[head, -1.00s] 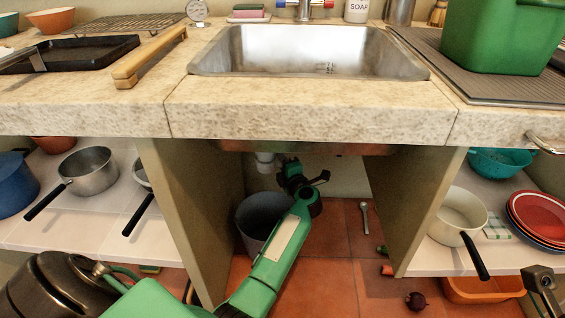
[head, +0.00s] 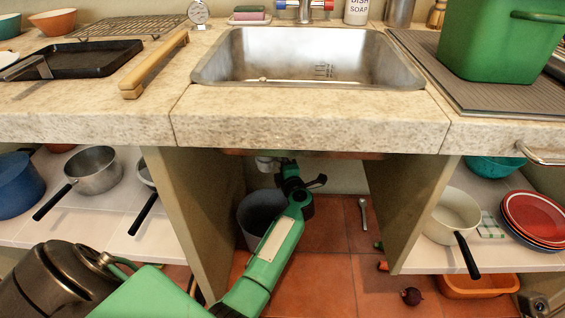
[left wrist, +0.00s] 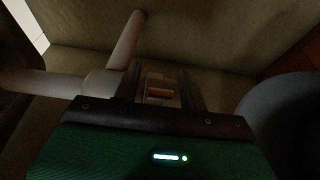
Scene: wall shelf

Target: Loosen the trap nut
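The white drain pipe (head: 263,164) shows only as a short piece below the sink in the head view. In the left wrist view, pale branching pipework (left wrist: 122,48) lies up and left of my fingers. My left gripper (head: 287,167) is under the sink, just right of the pipe in the head view. In the left wrist view my left gripper (left wrist: 167,88) has its fingers apart, with a small pale and orange-brown piece between them. I cannot tell whether they touch it or whether it is the trap nut. No nut is clearly visible.
A grey bucket (head: 257,214) stands under the sink beside my left arm. Side panels (head: 192,205) and (head: 408,205) bound the opening. A wrench (head: 363,213) lies on or against the tiles behind. The sink (head: 305,60) overhangs.

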